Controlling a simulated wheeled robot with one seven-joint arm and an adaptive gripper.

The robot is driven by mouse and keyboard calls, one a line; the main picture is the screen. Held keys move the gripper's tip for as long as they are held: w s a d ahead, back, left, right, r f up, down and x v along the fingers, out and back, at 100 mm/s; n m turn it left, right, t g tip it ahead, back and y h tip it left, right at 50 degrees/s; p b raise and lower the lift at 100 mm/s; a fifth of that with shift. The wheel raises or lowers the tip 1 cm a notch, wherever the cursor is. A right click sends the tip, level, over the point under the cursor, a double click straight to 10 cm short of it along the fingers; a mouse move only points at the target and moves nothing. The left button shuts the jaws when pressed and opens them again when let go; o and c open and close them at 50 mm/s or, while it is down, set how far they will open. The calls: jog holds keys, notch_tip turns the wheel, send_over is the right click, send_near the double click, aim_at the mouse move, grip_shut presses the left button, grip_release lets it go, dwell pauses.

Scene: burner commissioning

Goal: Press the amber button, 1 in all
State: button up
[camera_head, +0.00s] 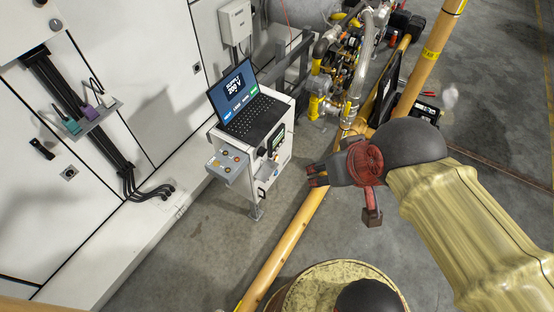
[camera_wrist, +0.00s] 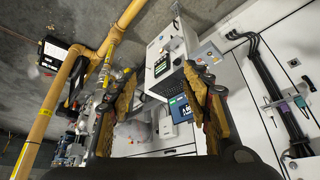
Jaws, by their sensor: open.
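A grey button box (camera_head: 228,166) is fixed to the left front of a white cart (camera_head: 270,150) in the head view. It carries several small coloured buttons, too small for me to tell surely which is amber. In the wrist view the button box (camera_wrist: 208,55) shows partly behind the right finger. My gripper (camera_head: 315,176) is to the right of the cart, apart from the box, with its fingers pointing left towards the cart. In the wrist view my gripper (camera_wrist: 156,75) has its fingers spread wide with nothing between them.
An open laptop (camera_head: 240,100) stands on the cart. White cabinets (camera_head: 140,60) with black cables line the left. Piping and valves (camera_head: 340,80) stand behind. A round drum top (camera_head: 305,290) is at the front.

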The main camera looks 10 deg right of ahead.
jog(key=shift+c, duration=1.4)
grip_shut()
dwell(0.4)
